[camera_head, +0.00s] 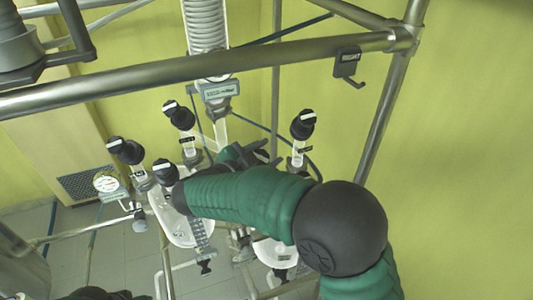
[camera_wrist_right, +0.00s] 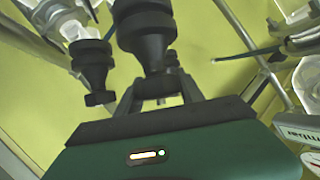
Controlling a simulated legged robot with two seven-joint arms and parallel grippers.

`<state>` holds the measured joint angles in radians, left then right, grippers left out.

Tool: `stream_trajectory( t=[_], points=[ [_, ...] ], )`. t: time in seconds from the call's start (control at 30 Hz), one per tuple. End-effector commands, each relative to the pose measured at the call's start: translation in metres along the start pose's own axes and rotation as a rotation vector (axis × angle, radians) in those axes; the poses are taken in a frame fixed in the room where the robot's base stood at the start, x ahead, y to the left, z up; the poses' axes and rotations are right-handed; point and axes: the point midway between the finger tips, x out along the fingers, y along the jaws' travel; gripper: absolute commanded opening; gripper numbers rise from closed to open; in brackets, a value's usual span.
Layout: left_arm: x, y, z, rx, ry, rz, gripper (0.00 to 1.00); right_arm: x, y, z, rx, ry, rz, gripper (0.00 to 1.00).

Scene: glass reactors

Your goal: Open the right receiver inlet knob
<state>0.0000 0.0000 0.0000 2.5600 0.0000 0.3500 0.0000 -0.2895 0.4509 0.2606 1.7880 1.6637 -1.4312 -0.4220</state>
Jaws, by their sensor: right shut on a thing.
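My right gripper (camera_wrist_right: 158,82) is shut on a black knob (camera_wrist_right: 145,30) in the right wrist view. The knob stands between its two fingers, and part of its lower end is hidden. In the head view my green right arm comes in from the lower right, and the dark gripper (camera_head: 250,155) shows among the glassware above the arm. I cannot tell the held knob's marking or how far it is turned. Two white-lidded glass receivers, a left one (camera_head: 178,226) and a right one (camera_head: 276,252), are partly hidden by my arm.
Other black knobs with white marks stand close by: one upper left (camera_head: 180,116), one far left (camera_head: 126,150), one right (camera_head: 303,124). A second knob (camera_wrist_right: 90,65) is close left of the gripper in the wrist view. A steel rail (camera_head: 200,68) crosses above.

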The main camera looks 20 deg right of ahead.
Motion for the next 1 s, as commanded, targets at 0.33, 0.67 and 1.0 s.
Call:
stream_trajectory(
  t=[0.33, 0.67, 1.0],
  points=[
    [0.0, 0.0, 0.0, 0.0, 0.0, 0.0, 0.36, 0.0, 0.002, 0.002, -0.004, -0.004, 0.003, 0.67],
    [0.014, 0.0, 0.003, 0.0, 0.0, 0.0, 0.36, -0.025, 0.003, 0.005, 0.0, -0.004, -0.003, 0.67],
    [0.05, 0.0, 0.012, 0.0, 0.0, 0.0, 0.36, -0.122, 0.002, 0.009, -0.003, -0.008, -0.001, 0.67]
  ],
)
